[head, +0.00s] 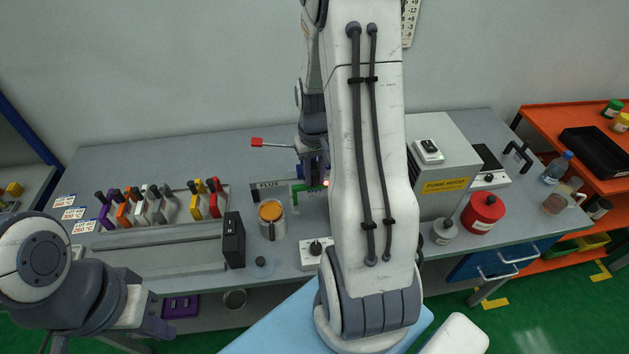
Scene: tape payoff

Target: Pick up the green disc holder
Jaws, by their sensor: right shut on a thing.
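The green disc holder (299,188) shows as a small green piece at the back middle of the bench, beside the FLUX label. My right gripper (315,178) is at its right side, shut on it; my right arm covers much of this area, so the contact is partly hidden. Whether the holder touches the bench I cannot tell. My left gripper (158,325) is low at the bottom left, in front of the bench and far from the green holder. Its jaw opening is not clear.
A rack (150,240) with several coloured holders stands on the left of the bench. An orange-topped mug (272,222), a black block (233,240) and a white switch box (316,254) stand in front. A fume hood box (440,165) and red canister (482,213) are on the right.

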